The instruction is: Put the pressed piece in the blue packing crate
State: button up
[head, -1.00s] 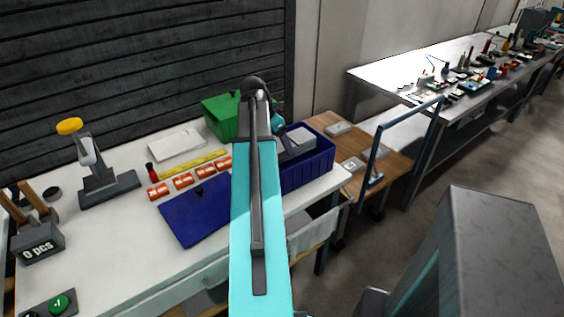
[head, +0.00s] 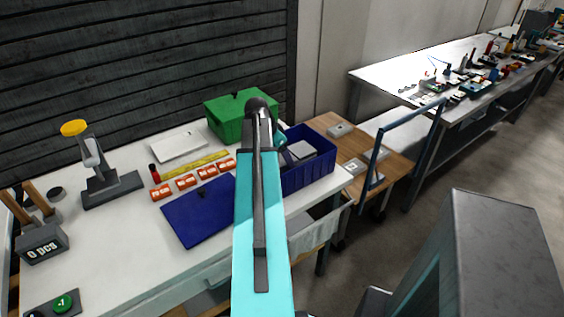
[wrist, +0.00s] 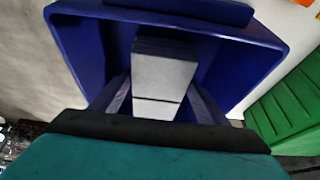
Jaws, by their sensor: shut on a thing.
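The blue packing crate (head: 308,177) stands open at the right end of the white workbench. My gripper (wrist: 160,88) is shut on the pressed piece (wrist: 164,66), a light grey block with a darker side, with one finger on each side of it. In the wrist view the piece lies within the outline of the crate's walls (wrist: 82,52). In the head view the pressed piece (head: 302,150) shows at the crate's opening, mostly below the rim. My arm hides part of the crate's left side. I cannot tell whether the piece touches the crate floor.
A green box (head: 226,118) stands behind the crate, close to my arm. A wooden-topped cart (head: 352,147) with grey pieces stands to the right.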

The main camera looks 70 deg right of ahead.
jog(key=shift+f, duration=1.45)
jog(key=shift+f, duration=0.1)
jog(key=o, duration=1.1)
jog(key=shift+p, duration=0.3)
jog(key=shift+b+v, duration=0.95)
jog(key=shift+v, duration=4.75)
jog(key=shift+a+r, duration=0.1)
jog(key=shift+r, duration=0.3)
